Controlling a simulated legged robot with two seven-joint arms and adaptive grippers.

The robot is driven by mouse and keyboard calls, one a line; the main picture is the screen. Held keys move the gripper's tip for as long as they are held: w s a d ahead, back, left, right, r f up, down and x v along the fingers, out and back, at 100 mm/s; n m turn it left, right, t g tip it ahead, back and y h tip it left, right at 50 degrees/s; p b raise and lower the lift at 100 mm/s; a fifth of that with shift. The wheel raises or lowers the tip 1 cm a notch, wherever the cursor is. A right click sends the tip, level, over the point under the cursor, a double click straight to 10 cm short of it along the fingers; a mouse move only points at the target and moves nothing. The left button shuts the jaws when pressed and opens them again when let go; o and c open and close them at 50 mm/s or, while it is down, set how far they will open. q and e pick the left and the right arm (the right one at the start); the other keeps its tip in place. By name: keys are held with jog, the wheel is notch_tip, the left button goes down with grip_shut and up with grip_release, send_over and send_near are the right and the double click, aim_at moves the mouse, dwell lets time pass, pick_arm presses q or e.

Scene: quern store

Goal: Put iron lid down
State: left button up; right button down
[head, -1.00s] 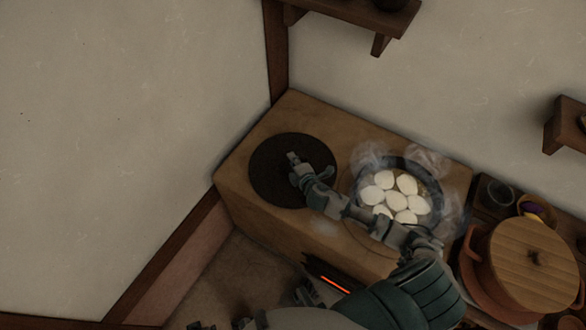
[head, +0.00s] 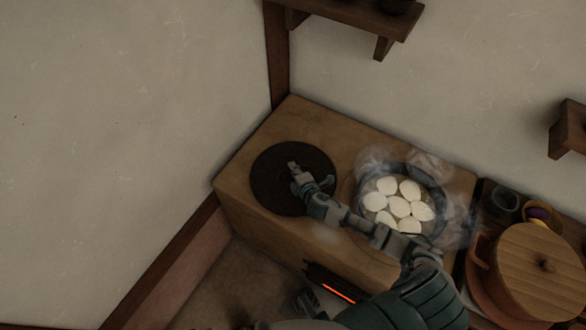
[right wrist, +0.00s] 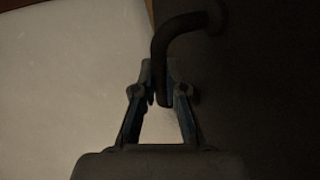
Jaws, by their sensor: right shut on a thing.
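The iron lid (head: 270,182) is a dark round disc over the left end of the wooden-looking stove top. I cannot tell whether it touches the top or hangs just above it. My right gripper (head: 296,172) is over the lid's middle. In the right wrist view my right gripper (right wrist: 160,98) is shut on the lid's bent dark handle (right wrist: 168,45), and the lid's dark face (right wrist: 260,90) fills the right side.
A steaming pan with several white round pieces (head: 398,207) stands right of the lid, partly behind my right arm. A fire glows orange (head: 338,289) in the stove front. Right of the stove is a pot with a wooden lid (head: 535,272). Wall shelves (head: 345,14) hang above.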

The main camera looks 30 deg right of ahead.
jog(key=c, duration=1.4)
grip_release()
jog(key=shift+o, duration=0.9)
jog(key=shift+s+r, duration=0.1)
jog(key=shift+r, duration=0.1)
jog(key=p+v, duration=0.1)
jog(key=v, duration=0.2)
jog(key=p+v, duration=0.1)
jog(key=v, duration=0.8)
jog(key=shift+f, duration=0.1)
pick_arm(q)
jog(key=shift+g, duration=0.8)
jog(key=f, duration=0.1)
jog(key=s+f, duration=0.1)
jog(key=f, duration=0.3)
jog(key=shift+s+a, duration=0.3)
jog(key=shift+s, duration=0.1)
